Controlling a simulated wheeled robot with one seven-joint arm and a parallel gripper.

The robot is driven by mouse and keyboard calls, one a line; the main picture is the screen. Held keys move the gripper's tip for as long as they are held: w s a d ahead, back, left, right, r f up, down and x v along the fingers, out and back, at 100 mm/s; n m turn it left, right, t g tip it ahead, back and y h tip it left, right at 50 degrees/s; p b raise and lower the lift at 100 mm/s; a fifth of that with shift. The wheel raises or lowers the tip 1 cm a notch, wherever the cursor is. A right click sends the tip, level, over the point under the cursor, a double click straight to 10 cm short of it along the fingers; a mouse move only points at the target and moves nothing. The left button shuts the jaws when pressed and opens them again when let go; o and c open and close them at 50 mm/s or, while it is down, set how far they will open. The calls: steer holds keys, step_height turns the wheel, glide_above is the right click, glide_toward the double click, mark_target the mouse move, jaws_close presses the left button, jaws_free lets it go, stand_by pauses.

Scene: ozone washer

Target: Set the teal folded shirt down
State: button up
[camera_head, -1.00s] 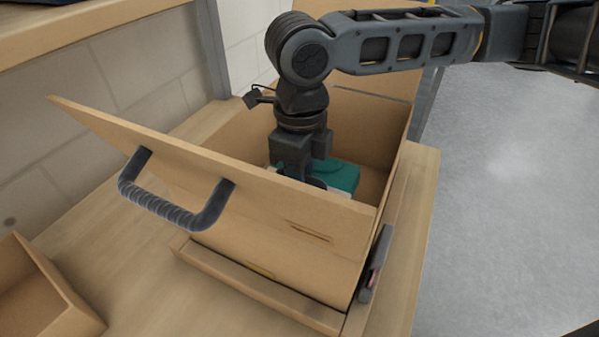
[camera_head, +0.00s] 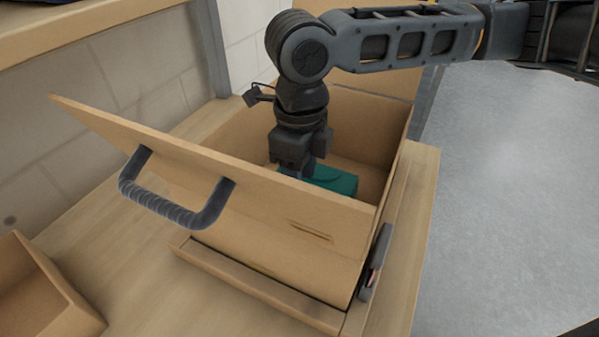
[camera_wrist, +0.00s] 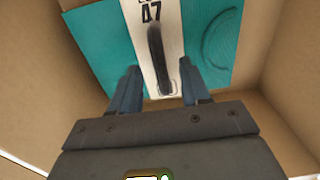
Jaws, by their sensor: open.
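The teal folded shirt (camera_head: 333,180) lies inside the wooden box (camera_head: 365,133), partly hidden by the box's raised front panel and my gripper. In the wrist view the shirt (camera_wrist: 100,45) shows a white band (camera_wrist: 147,40) with "47" and a dark strap-like piece along it. My gripper (camera_wrist: 160,88) is open, its two fingers apart on either side of the white band, close over the shirt. Whether the fingertips touch the shirt I cannot tell. In the head view my gripper (camera_head: 297,172) points down into the box, fingertips mostly hidden.
The tilted front panel (camera_head: 270,215) carries a dark curved handle (camera_head: 175,205). A second open box (camera_head: 40,295) stands at lower left on the wooden table (camera_head: 130,265). A shelf edge (camera_head: 90,30) is at upper left. Grey floor lies to the right.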

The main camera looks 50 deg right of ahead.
step_height(320, 180, up, 12)
steer(key=shift+r+b, duration=0.25)
steer(key=shift+b, duration=0.05)
steer(key=shift+c, duration=0.2)
stand_by(1.1)
